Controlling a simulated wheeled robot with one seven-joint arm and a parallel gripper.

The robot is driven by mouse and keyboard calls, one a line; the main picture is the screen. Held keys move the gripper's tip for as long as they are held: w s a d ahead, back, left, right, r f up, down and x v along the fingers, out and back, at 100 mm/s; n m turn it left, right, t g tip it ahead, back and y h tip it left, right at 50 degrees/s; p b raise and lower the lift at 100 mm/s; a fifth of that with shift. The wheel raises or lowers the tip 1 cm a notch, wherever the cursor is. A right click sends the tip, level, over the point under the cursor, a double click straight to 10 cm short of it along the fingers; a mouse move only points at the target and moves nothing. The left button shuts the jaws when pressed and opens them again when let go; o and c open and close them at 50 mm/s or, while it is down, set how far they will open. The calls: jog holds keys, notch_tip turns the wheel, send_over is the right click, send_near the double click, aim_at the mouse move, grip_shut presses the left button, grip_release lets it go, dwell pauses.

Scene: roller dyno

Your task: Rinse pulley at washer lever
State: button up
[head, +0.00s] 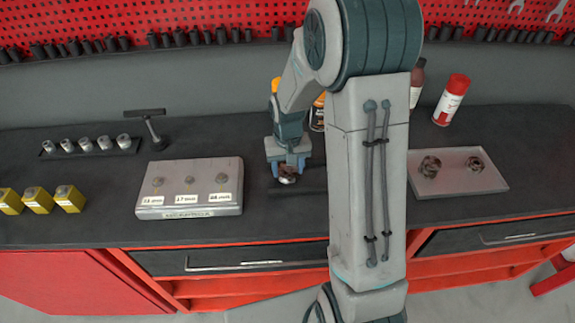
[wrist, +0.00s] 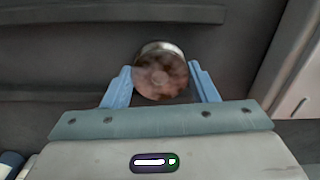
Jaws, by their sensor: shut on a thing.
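My gripper (head: 287,170) is over the middle of the dark bench, its blue fingers pointing down. It is shut on a pulley (head: 287,179), a small round metal piece with brown grime. In the wrist view the pulley (wrist: 161,73) sits between the two blue fingers (wrist: 162,88), with its brown-stained round face showing and a greyer rim at the top. I cannot make out a washer lever for certain in either view; my arm hides part of the bench.
A labelled block with several pegs (head: 190,207) stands left of my gripper. Yellow blocks (head: 39,200), a socket rail (head: 92,146) and a T-handle tool (head: 149,126) are further left. A tray (head: 455,188) with two grimy parts and a red-white can (head: 451,100) are right.

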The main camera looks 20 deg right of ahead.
aim_at(288, 170)
jog(key=shift+f, duration=0.15)
jog(key=o, duration=1.2)
notch_tip(288, 170, up, 11)
jog(key=b, duration=0.1)
jog(key=shift+s+a+r+n+t, duration=0.15)
jog(key=shift+s+r+t, duration=0.7)
jog(key=shift+s, duration=2.3)
jog(key=shift+s+r+n+t, duration=0.25)
jog(key=shift+s+r, duration=1.1)
jog(key=shift+s, duration=1.8)
jog(key=shift+s+a+r+n+t, duration=0.1)
jog(key=shift+s+r+t, duration=0.75)
jog(key=shift+s, duration=2.3)
